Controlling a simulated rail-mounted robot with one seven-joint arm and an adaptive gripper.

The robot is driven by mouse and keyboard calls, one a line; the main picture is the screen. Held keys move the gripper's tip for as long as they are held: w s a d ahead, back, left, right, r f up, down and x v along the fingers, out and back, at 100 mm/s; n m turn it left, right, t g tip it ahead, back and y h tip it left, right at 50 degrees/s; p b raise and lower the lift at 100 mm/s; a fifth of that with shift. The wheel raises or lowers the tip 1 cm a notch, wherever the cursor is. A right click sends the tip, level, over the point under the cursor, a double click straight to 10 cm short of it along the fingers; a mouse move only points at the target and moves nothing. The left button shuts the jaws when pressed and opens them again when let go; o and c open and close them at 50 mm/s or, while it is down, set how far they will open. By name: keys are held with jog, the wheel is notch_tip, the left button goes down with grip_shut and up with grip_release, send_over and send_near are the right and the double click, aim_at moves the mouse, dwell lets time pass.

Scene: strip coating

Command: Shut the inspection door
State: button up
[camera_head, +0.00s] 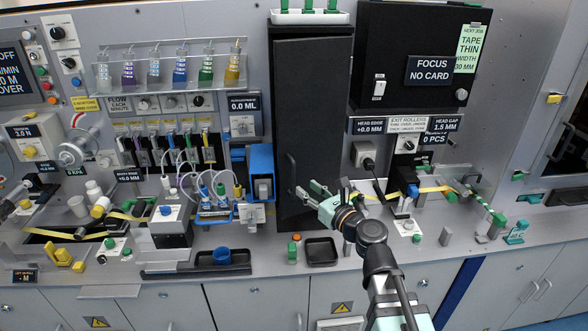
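A tall dark door panel (313,120) stands upright at the centre of the head view, with a dark vertical handle (291,167) near its left edge. No label on it reads as inspection door, and I cannot tell whether it is fully shut. My gripper (306,189) is in front of its lower part, right of the handle, with its fingers pointing left. The fingers look spread, with nothing visible between them. I cannot tell whether a finger touches the panel. My wrist hides part of the panel's lower right edge.
A black box (416,32) stands right of the panel. A blue unit (261,170) and tubed bottles are on its left. Yellow strip and rollers (435,190) are at right.

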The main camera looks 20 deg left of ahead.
aim_at(294, 194)
jog(key=p+x, duration=0.1)
jog(key=x, duration=0.6)
jog(key=shift+w+a+f, duration=0.15)
jog(key=shift+w+a, duration=0.05)
jog(key=shift+a, duration=0.05)
grip_shut()
